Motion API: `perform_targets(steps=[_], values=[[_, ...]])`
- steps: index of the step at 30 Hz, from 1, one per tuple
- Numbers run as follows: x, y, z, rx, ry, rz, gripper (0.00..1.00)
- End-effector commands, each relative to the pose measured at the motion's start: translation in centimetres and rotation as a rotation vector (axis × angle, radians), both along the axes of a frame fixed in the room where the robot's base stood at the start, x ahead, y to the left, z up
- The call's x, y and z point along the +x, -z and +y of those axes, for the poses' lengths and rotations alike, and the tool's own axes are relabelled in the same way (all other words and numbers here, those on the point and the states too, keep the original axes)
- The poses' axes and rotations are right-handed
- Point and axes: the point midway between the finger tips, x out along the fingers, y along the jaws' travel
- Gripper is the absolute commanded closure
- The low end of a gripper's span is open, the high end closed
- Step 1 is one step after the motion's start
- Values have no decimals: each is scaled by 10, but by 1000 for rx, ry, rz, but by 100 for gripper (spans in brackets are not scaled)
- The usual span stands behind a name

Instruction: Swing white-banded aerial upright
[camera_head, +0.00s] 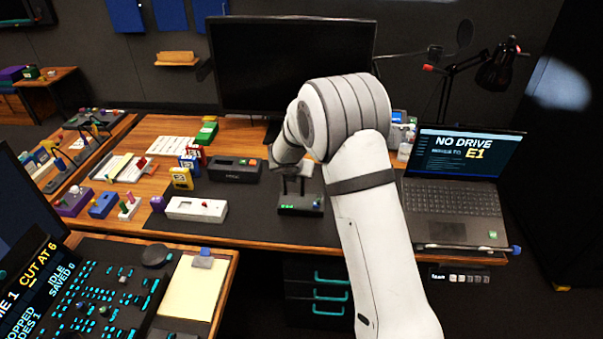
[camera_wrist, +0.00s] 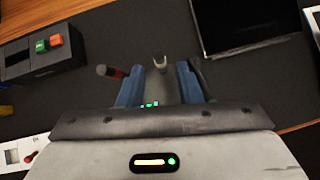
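My gripper (camera_wrist: 158,72) shows in the wrist view with its two blue fingers apart. A white-banded aerial (camera_wrist: 160,61) is in the gap between them, with space on both sides. Its lower part is hard to make out. A second aerial with a red band (camera_wrist: 117,72) lies just outside the left finger. Small green lights (camera_wrist: 150,104) of the aerials' device show behind the gripper's palm edge, which hides most of the device. In the head view the dark device (camera_head: 300,206) is on the desk mat under my gripper. Thin dark uprights show above it, too small to tell apart.
A dark box with red and green buttons (camera_head: 235,169) stands left of the device, and a white switch box (camera_head: 196,208) stands nearer. A monitor (camera_head: 290,60) is behind, and a laptop (camera_head: 455,185) is at right. Bare dark mat (camera_head: 265,225) lies around the device.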

Motion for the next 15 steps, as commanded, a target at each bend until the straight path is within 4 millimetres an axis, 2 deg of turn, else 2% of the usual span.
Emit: perform_targets(steps=[6, 15], values=[[-16, -18, 5, -1, 1, 0, 68], [-19, -20, 5, -1, 1, 1, 68]])
